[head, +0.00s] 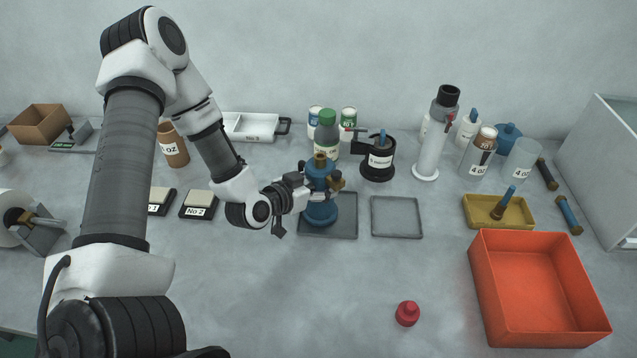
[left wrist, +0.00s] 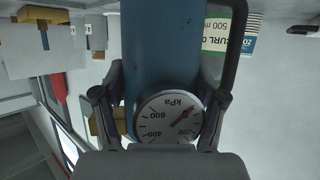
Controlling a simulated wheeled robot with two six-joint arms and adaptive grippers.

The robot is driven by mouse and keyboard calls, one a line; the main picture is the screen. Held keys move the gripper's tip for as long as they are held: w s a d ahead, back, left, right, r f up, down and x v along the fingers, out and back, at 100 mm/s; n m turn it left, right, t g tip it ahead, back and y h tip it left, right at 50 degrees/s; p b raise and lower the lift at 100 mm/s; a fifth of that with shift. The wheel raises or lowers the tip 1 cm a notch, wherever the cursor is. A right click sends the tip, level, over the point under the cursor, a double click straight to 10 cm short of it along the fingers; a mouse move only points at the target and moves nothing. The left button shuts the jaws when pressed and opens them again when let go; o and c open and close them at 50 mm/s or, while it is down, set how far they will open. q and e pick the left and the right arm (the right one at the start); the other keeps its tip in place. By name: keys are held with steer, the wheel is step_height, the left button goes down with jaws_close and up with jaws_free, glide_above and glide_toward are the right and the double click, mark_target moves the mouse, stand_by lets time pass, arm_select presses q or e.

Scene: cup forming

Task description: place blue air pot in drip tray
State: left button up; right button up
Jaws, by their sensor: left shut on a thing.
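The blue air pot (head: 320,211) is upright at the centre of the head view, with a brass-coloured fitting at its top. My left gripper (head: 306,190) comes from the left and is shut on it. In the left wrist view the blue body (left wrist: 160,45) and its kPa gauge (left wrist: 168,118) lie between my two fingers (left wrist: 160,95). A dark flat tray (head: 346,227) lies under the pot; I cannot tell whether the base touches it. A similar grey tray (head: 397,217) lies empty to its right. My right gripper is not in view.
A green-capped bottle (head: 327,134) and a black pot (head: 378,158) stand behind. Black scales (head: 198,205) lie to the left. A yellow tray (head: 515,216) and an orange bin (head: 535,285) are at right. A red bulb (head: 407,313) sits on the otherwise clear front table.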

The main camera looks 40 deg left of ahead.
arm_select(q)
steer(key=o, duration=1.8)
steer(key=shift+r, duration=0.1)
steer(key=shift+s, duration=0.3)
steer(key=v, duration=0.2)
steer(key=p+v, duration=0.1)
steer(key=v, duration=0.1)
steer(key=shift+s+r, duration=0.15)
steer(key=shift+r, duration=0.15)
steer(key=p+v, duration=0.5)
steer(key=v, duration=0.2)
steer(key=shift+s+f, duration=0.1)
